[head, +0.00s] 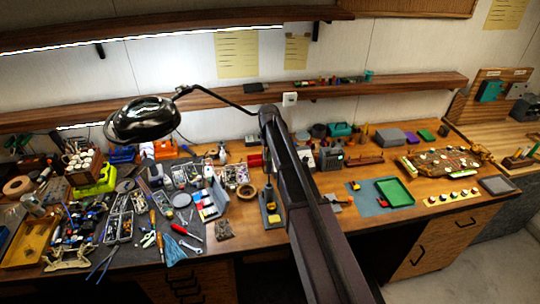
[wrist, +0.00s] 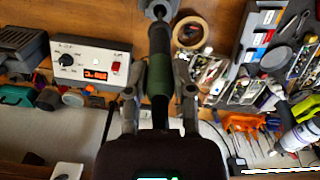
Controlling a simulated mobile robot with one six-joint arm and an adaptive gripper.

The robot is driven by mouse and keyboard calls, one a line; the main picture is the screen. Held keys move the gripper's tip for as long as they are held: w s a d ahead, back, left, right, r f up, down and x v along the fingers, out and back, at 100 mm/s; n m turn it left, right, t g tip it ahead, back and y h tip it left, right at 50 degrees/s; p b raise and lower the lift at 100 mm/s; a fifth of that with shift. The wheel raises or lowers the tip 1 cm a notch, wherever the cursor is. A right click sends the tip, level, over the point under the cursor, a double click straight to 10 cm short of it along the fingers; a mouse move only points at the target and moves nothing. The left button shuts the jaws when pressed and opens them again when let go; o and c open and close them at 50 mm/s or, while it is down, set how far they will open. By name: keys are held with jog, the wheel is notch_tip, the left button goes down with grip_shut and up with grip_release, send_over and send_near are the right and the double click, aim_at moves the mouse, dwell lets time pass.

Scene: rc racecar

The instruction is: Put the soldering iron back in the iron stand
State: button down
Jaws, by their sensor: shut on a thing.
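The soldering iron (wrist: 159,50) has a black and dark green handle. In the wrist view it lies between the fingers of my gripper (wrist: 160,85), which is shut on the handle. The iron points to the top of the picture, towards a grey part of the iron stand (wrist: 158,8). I cannot tell whether its tip is inside the holder or just in front of it. In the head view the iron stand (head: 273,216), with a grey base and yellow on it, stands near the bench's front edge, partly behind my arm.
A soldering station (wrist: 90,62) with a lit red display stands left of the iron in the wrist view. A tape roll (wrist: 190,32) lies close on the right. Tools and parts crowd the grey mat (head: 130,262) at left. A green tray (head: 394,192) lies right.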

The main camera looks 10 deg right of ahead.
aim_at(269, 169)
jog(key=shift+f+b, duration=4)
jog(key=shift+f, duration=0.05)
jog(key=shift+c, duration=2)
grip_release()
jog(key=o, duration=0.4)
jog(key=shift+r, duration=0.15)
jog(key=shift+r+p, duration=4.4)
jog(key=shift+p, duration=0.15)
